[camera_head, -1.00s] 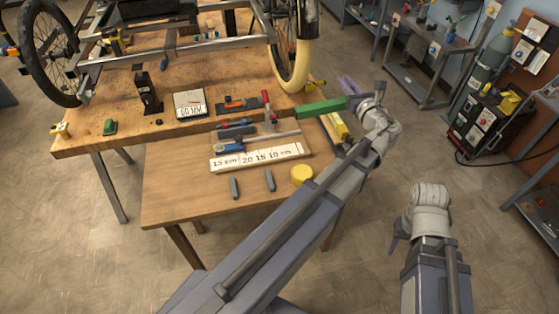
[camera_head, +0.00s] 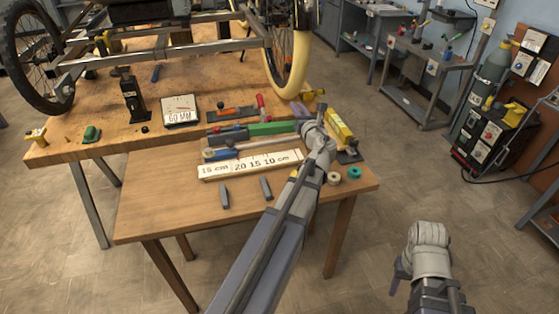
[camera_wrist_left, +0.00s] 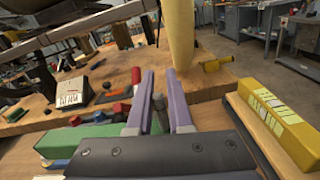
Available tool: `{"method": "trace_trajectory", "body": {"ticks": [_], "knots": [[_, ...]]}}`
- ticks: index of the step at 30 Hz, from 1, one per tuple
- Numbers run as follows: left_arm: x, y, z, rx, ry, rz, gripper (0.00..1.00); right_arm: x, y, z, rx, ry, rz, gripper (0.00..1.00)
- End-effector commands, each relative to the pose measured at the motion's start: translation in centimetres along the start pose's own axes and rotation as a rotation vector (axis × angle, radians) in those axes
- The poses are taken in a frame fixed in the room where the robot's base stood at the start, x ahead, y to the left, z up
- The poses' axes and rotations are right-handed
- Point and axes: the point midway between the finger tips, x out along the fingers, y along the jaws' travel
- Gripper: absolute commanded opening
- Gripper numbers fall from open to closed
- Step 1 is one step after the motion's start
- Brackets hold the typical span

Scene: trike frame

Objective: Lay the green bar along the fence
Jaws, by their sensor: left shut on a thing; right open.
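The green bar (camera_head: 262,129) lies level at the back of the small table, just behind a thin grey strip (camera_head: 268,143) that looks like the fence. Whether it touches the strip or the tabletop I cannot tell. My left gripper (camera_head: 304,122) is shut on the bar's right end. In the left wrist view the purple fingers (camera_wrist_left: 160,100) point forward and the bar (camera_wrist_left: 80,139) sticks out to the left; the grip itself is partly hidden. My right gripper (camera_head: 398,272) is open and empty, low at the right, away from the table.
A white measuring strip (camera_head: 250,164) and two grey pegs (camera_head: 224,195) lie on the small table. A yellow block (camera_head: 340,127) stands right of my left gripper. A red-handled clamp (camera_head: 261,104) is close behind the bar.

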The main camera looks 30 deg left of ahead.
Motion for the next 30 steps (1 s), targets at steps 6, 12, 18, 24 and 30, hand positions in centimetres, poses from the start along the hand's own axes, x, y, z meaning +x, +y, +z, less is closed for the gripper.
{"method": "trace_trajectory", "body": {"ticks": [6,12,18,24,30], "knots": [[0.0,0.0,0.1,-0.067,-0.001,0.005,0.00,-0.1,0.0,0.0,0.000,0.000,0.000,0.50],[0.0,-0.1,-0.5,-0.070,0.000,0.005,0.00,0.5,-0.1,0.0,0.000,0.000,0.000,0.50],[0.0,-0.5,-3.1,-0.069,0.000,0.005,0.00,3.1,-0.3,-0.2,0.000,0.000,0.000,0.50],[0.0,-1.0,-5.9,-0.069,0.000,0.005,0.00,6.0,-0.6,-0.3,0.000,0.000,0.000,0.50],[0.0,-1.0,-6.1,-0.069,-0.001,0.005,0.00,6.2,-0.6,-0.4,0.000,0.000,0.000,0.50]]}}
